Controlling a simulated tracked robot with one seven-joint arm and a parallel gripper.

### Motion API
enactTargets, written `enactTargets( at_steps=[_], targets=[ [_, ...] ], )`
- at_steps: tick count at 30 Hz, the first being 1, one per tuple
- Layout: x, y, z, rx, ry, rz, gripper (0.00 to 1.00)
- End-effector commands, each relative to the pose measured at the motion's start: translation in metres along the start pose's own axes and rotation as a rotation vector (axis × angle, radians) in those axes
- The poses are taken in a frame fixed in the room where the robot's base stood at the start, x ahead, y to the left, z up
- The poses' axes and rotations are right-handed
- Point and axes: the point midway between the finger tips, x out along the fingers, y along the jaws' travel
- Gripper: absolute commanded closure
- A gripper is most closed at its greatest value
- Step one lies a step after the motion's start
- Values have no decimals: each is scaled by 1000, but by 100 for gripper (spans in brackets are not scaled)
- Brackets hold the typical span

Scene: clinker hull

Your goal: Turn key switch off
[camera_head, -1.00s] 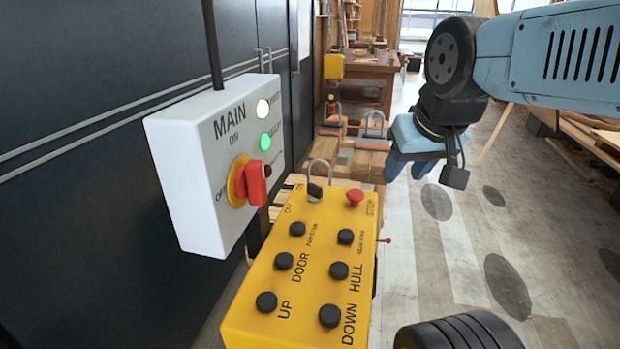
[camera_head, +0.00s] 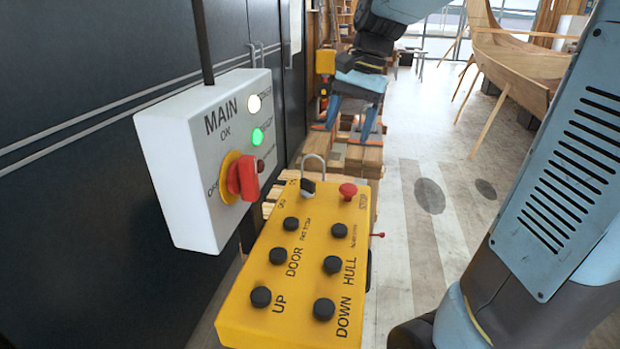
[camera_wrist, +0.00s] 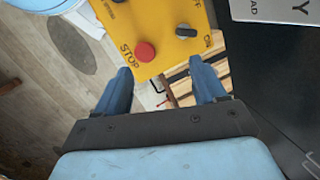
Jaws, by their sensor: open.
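The key switch (camera_head: 307,187) is a small dark knob at the far left corner of the yellow control box (camera_head: 262,335). In the wrist view the key switch (camera_wrist: 186,31) has a grey lever lying crosswise, its end toward the ON label; an OFF label sits above. My gripper (camera_head: 348,128) is open and empty, beyond the box's far end, fingers pointing down. In the wrist view my gripper (camera_wrist: 160,65) has its blue fingers spread, below the switch and the red STOP button (camera_wrist: 145,52), touching neither. A metal loop (camera_head: 314,160) rises behind the switch.
A white MAIN box (camera_head: 163,170) with a red rotary handle (camera_head: 243,178) and a lit green lamp (camera_head: 257,136) stands close left. Black push buttons (camera_head: 324,309) cover the yellow box. Dark panels (camera_head: 80,120) line the left. Open floor (camera_head: 430,190) lies right.

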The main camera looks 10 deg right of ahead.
Motion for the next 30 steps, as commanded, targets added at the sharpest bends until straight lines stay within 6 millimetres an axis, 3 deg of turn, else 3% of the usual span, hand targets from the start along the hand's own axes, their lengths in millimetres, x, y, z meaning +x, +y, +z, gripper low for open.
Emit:
enactTargets(
  at_steps=[6,12,20,30],
  targets=[
    [15,-39,-28,185,-132,56,30],
    [24,-59,-41,286,-195,95,30],
    [37,-64,-42,315,-212,108,30],
    [91,-60,-29,312,-213,109,30]
  ],
)
